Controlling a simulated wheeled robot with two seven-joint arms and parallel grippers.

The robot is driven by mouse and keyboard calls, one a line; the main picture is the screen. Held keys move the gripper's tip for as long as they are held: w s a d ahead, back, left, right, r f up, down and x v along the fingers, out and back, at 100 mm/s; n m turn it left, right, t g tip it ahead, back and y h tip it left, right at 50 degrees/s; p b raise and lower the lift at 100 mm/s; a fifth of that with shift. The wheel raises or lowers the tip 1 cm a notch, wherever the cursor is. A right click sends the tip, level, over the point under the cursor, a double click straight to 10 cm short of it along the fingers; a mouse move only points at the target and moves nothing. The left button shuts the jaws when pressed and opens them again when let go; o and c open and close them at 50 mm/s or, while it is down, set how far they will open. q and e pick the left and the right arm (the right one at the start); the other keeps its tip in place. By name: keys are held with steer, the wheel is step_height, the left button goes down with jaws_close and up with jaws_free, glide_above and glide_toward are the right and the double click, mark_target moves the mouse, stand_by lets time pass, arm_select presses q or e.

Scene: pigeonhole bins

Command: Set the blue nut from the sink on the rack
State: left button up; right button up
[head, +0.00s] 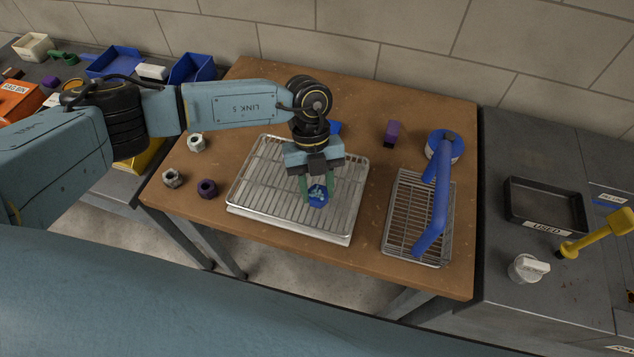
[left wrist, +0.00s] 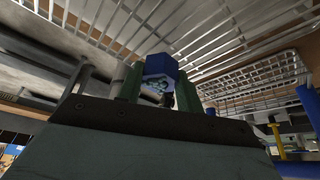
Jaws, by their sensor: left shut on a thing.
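My left gripper (head: 317,195) points down over the wire rack (head: 262,180), which lies on a shallow metal tray. Its green fingers are shut on the blue nut (head: 318,201). In the left wrist view the blue nut (left wrist: 160,66) sits between the fingertips, with wire grid behind it. The nut is over the right-middle part of the rack; I cannot tell whether it touches the wires. I cannot make out a sink. My right gripper is not in view.
A purple block (head: 392,133) lies behind. The wooden table's front strip is clear.

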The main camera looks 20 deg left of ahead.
arm_select(q)
steer(key=shift+f, duration=0.55)
steer(key=shift+f+b, duration=0.35)
steer(key=shift+b, duration=0.05)
steer(key=o, duration=0.8)
steer(key=shift+c, duration=0.2)
steer(key=o, duration=0.6)
steer(key=p+v, duration=0.4)
steer(key=v, duration=0.4)
stand_by(0.3)
